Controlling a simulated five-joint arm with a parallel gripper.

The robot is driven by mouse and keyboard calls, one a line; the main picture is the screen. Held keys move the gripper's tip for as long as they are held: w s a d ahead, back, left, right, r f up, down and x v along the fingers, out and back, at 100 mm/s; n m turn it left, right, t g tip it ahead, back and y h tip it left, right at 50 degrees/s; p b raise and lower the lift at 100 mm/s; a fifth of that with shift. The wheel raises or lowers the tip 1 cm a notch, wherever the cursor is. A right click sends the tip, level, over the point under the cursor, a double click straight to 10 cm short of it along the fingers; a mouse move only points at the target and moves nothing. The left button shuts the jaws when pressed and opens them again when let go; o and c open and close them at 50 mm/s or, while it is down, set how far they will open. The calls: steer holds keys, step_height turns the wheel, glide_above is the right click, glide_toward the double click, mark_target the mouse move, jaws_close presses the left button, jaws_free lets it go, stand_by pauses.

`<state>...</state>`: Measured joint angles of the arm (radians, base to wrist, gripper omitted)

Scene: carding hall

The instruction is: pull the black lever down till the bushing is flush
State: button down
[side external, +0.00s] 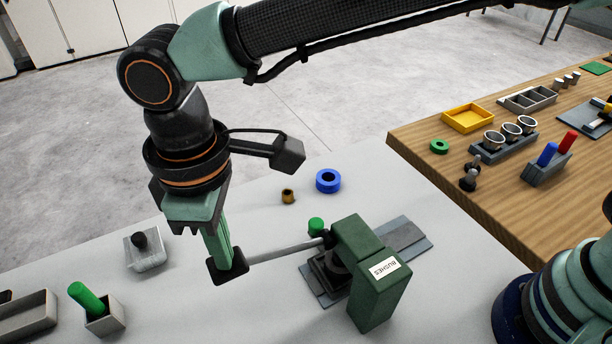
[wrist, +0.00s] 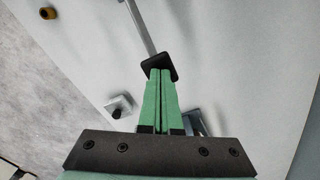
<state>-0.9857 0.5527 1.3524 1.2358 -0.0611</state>
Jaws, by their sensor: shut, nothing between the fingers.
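A dark green press (side external: 362,262) labelled "BUSHES" stands on the grey table. Its lever, a grey rod (side external: 283,252) with a black end block (side external: 226,272), sticks out to the left, lying nearly level in the side view. My gripper (side external: 235,258) is shut, its green fingers pointing down with their tips at the black block. In the wrist view the shut fingertips (wrist: 161,76) meet the block (wrist: 158,61), and the rod (wrist: 140,27) runs away from it. Contact looks likely, but the fingers do not grasp it. The bushing's seat in the press is hidden.
A brass bush (side external: 288,196) and blue ring (side external: 328,181) lie behind the lever. A pale block with a black knob (side external: 145,250) and a holder with a green peg (side external: 104,316) stand left. A wooden bench (side external: 470,205) with trays is at right.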

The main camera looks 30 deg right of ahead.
steer(key=shift+a+f, duration=0.1)
steer(key=shift+f, duration=1.15)
steer(key=shift+a+f, duration=0.1)
steer(key=shift+f, duration=0.65)
stand_by(0.9)
steer(key=shift+r, duration=0.15)
step_height(320, 180, up, 11)
stand_by(1.5)
steer(key=shift+a+r, duration=0.1)
